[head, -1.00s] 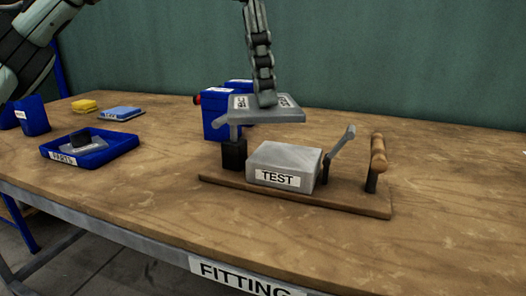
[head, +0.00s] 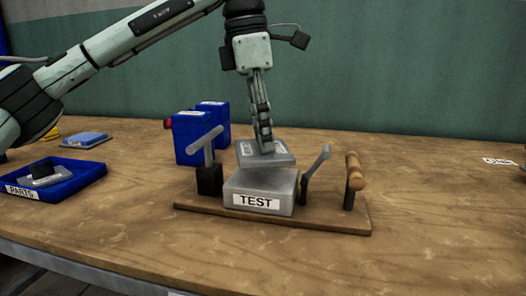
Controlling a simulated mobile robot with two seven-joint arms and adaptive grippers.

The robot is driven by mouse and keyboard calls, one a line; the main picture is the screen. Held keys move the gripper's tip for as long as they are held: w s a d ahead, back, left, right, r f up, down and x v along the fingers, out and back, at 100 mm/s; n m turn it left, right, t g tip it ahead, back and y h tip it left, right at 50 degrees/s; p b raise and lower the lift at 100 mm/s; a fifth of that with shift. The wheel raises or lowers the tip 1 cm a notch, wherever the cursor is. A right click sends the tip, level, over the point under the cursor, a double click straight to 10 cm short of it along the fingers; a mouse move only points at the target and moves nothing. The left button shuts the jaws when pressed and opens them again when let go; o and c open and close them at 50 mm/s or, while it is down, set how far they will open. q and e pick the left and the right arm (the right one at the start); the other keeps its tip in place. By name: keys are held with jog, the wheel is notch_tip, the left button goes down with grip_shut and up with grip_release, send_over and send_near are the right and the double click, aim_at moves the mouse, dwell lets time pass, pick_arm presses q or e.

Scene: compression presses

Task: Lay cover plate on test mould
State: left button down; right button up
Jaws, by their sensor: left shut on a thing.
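The test mould is a grey metal block (head: 260,185) with a TEST label on its front, on a wooden base board (head: 335,221). The cover plate (head: 283,158) is a flat grey plate with labels on top. My left gripper (head: 266,148) is shut on the cover plate from above and holds it over the back part of the mould, slightly tilted. The gap between plate and mould looks small; I cannot tell whether they touch. My right gripper is not in view.
On the base board, a clamp with a grey lever (head: 206,139) stands left of the mould. A grey lever (head: 316,165) and a wooden-handled post (head: 355,172) stand right. Blue boxes (head: 192,143) stand behind. A blue PARTS tray (head: 62,187) lies left. The table front is clear.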

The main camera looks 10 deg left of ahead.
pick_arm(q)
jog(key=shift+w+f, duration=0.15)
jog(key=shift+f, duration=0.35)
notch_tip(320, 180, down, 3)
jog(key=shift+r, duration=0.2)
jog(key=shift+f, duration=0.25)
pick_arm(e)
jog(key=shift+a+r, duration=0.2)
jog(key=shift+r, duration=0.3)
pick_arm(q)
jog(key=shift+f, duration=0.1)
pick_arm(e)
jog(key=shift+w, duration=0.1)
pick_arm(q)
jog(key=c, duration=0.9)
grip_release()
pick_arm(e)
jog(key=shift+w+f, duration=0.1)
